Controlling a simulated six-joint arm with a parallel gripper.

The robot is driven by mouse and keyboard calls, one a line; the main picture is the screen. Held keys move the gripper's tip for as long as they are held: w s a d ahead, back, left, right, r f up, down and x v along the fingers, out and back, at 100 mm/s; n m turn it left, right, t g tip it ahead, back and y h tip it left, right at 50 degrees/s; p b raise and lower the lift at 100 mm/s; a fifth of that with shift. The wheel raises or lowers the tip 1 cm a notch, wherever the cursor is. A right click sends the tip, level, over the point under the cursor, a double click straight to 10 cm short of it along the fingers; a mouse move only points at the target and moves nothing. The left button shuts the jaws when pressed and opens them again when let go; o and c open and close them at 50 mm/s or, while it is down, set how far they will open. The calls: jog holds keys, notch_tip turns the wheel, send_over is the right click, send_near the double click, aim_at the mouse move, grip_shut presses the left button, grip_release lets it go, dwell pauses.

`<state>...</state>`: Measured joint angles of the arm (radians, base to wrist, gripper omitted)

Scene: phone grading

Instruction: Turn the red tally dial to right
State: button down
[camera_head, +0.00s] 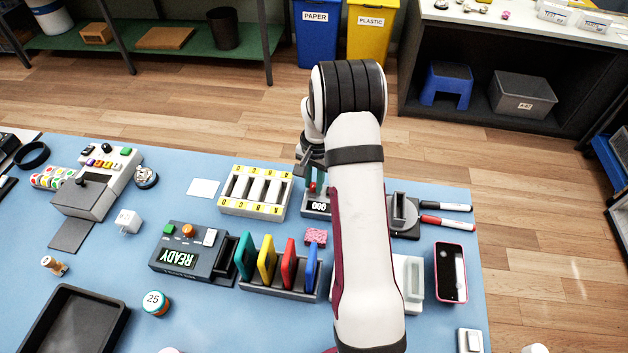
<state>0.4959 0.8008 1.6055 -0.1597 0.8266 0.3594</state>
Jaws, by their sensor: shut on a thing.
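The tally counter (317,207) is a small grey box with a dark display reading what looks like 000. It stands on the blue table, right of the slotted yellow-and-white rack. Its red dial (312,188) shows only as a small red patch. My gripper (314,184) points down over the counter, with its fingers at the dial. It is shut on the red dial. My own arm covers the counter's right side, and the dial's pointing direction is too small to tell.
The slotted rack (257,192) stands close on the left. A pink sponge (316,236) and a holder with coloured upright plates (279,283) lie in front.

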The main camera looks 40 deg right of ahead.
jog(key=shift+m, duration=2.1)
jog(key=c, duration=1)
grip_release()
jog(key=r, duration=1.6)
jog(key=shift+s, duration=0.4)
jog(key=shift+f, duration=0.1)
